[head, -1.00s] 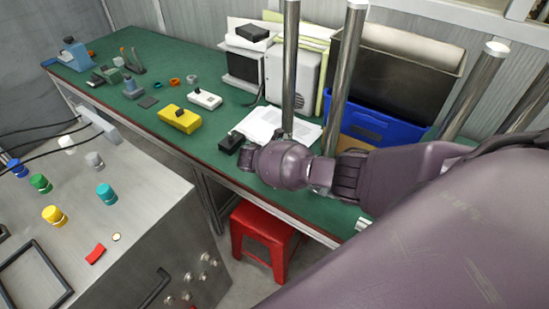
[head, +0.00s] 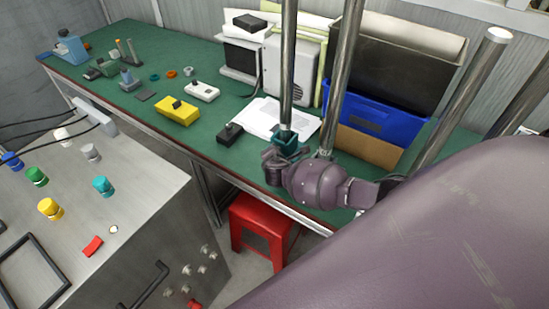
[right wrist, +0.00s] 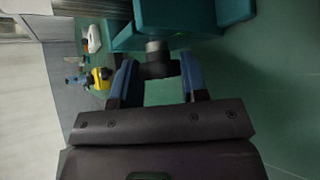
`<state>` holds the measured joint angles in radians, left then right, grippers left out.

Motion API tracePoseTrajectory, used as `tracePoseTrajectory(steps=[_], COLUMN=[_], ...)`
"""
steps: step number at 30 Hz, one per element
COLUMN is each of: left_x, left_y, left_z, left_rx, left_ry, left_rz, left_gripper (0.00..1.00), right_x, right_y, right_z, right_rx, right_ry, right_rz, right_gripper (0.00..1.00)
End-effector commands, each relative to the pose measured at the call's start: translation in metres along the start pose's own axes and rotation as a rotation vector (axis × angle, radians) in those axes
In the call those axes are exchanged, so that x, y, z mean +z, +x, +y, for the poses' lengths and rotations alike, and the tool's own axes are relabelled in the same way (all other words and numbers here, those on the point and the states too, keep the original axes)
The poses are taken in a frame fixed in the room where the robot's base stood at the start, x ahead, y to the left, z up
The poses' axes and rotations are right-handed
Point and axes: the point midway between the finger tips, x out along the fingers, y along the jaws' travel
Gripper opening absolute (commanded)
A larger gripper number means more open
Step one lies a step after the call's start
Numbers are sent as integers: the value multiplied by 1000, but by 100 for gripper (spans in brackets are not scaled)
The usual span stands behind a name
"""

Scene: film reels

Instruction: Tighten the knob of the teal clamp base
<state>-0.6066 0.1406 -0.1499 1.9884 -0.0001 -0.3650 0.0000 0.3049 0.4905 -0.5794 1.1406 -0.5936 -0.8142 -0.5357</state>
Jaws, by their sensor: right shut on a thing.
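The teal clamp base (head: 287,141) stands on the green bench at the foot of a tall steel post. It also fills the top of the right wrist view (right wrist: 178,17). Its dark knob (right wrist: 158,68) sits between the two blue-sided fingers of my right gripper (right wrist: 157,75), which is shut on it. In the head view my right gripper (head: 272,158) is at the near side of the base, and the knob is hidden there. My left gripper is not in view.
More steel posts (head: 341,80) rise at the right, close to my right arm. A blue bin (head: 375,115) and a brown box (head: 366,146) stand behind. A black box (head: 229,135) lies left of the base. A red stool (head: 262,222) stands below the bench edge.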

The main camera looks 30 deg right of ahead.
Motion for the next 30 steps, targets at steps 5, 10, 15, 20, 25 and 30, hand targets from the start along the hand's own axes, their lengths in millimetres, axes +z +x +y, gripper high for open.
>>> tracePoseTrajectory(steps=[5,10,15,20,25,30], left_x=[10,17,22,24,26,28], left_y=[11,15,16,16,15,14], left_z=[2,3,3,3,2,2], left_rx=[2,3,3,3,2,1], left_ry=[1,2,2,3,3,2], left_rz=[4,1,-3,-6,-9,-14], left_gripper=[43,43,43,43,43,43], right_x=[-2,-1,0,0,0,0], right_y=[2,1,0,0,0,0], right_z=[-6,-4,-3,-2,-2,-2], right_rx=[64,103,121,125,125,125], right_ry=[65,104,122,126,126,126], right_rz=[0,1,-1,-1,-1,-1], right_gripper=[17,17,17,17,17,55])
